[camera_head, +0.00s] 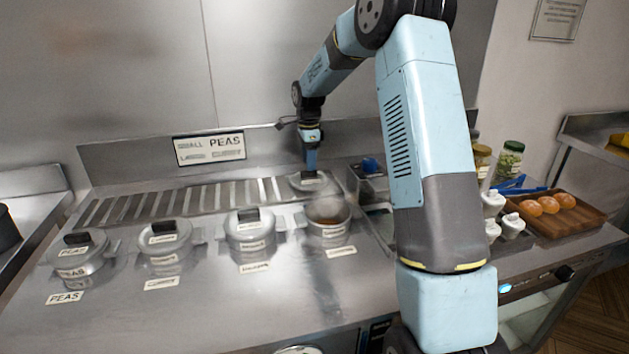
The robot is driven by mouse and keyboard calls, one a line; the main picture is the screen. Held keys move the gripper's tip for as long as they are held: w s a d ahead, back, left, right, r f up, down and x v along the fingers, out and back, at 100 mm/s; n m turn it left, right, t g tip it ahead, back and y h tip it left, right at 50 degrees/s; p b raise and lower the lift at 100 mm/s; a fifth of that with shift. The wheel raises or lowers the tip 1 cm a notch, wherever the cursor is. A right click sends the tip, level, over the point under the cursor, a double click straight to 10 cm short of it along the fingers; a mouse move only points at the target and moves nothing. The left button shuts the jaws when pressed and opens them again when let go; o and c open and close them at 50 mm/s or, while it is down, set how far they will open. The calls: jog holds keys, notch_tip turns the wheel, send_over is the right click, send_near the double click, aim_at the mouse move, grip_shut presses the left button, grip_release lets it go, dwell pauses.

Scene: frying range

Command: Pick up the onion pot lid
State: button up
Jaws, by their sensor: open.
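A round metal lid (300,186) with a small white label lies on the steel counter at the back, right of the slotted strip. Its label is too small to read, so I cannot tell for certain that it is the onion lid. In front of it stands an open pot (328,229) without a lid, brownish inside, its label also unreadable. My gripper (311,165) points straight down just above the middle of the lid. The jaws are open but seen edge-on. I cannot tell whether they surround or touch the lid's handle.
Three lidded pots with dark handles stand left of the open pot: peas (80,262), a second pot (166,248) and a third pot (250,235). A peas sign (209,149) stands behind. Right of my arm are jars (509,160), white bottles (493,204) and a wooden bun tray (572,226).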

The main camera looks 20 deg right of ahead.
aim_at(309, 177)
jog(key=f, duration=0.3)
jog(key=shift+w+f, duration=0.2)
jog(key=shift+f, duration=0.15)
grip_shut()
